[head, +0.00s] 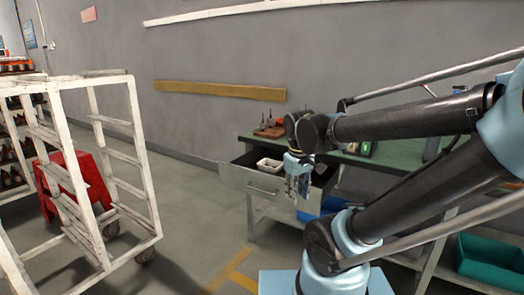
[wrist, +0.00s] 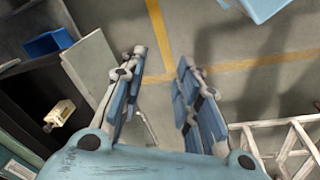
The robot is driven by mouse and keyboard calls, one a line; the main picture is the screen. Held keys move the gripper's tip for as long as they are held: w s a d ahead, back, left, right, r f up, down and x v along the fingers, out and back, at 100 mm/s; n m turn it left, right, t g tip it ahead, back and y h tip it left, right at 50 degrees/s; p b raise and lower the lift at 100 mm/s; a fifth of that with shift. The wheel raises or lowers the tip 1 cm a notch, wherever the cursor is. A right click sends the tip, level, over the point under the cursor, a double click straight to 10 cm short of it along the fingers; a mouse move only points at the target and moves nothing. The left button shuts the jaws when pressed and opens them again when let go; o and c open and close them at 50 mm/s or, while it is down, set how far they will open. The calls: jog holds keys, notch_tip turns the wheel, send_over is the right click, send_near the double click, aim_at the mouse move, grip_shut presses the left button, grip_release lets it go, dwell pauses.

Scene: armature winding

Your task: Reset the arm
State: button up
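My gripper (head: 298,186) hangs pointing down in front of the open drawer of the workbench in the head view. In the wrist view, the two blue-padded fingers of my gripper (wrist: 160,57) stand apart with bare floor between them, so it is open and empty. My arm reaches in from the right of the head view, bent at the elbow. The grey drawer (head: 262,186) is pulled out, and a white box (head: 269,165) lies inside it. In the wrist view, the drawer front (wrist: 92,66) is close to the left finger.
The green-topped workbench (head: 400,158) stands along the wall, with small parts (head: 268,127) on its far-left corner. A blue bin (wrist: 47,43) and a teal bin (head: 488,262) sit low by it. A white rack (head: 148,185) stands at left, near a red container (head: 92,182). Floor between is clear.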

jog(key=s+d+f+m, duration=0.5)
jog(key=s+d, duration=0.1)
jog(key=d, duration=0.1)
jog(key=shift+d+f+m, duration=0.15)
jog(key=shift+m, duration=0.15)
jog(key=shift+w+f, duration=0.2)
jog(key=shift+w, duration=0.3)
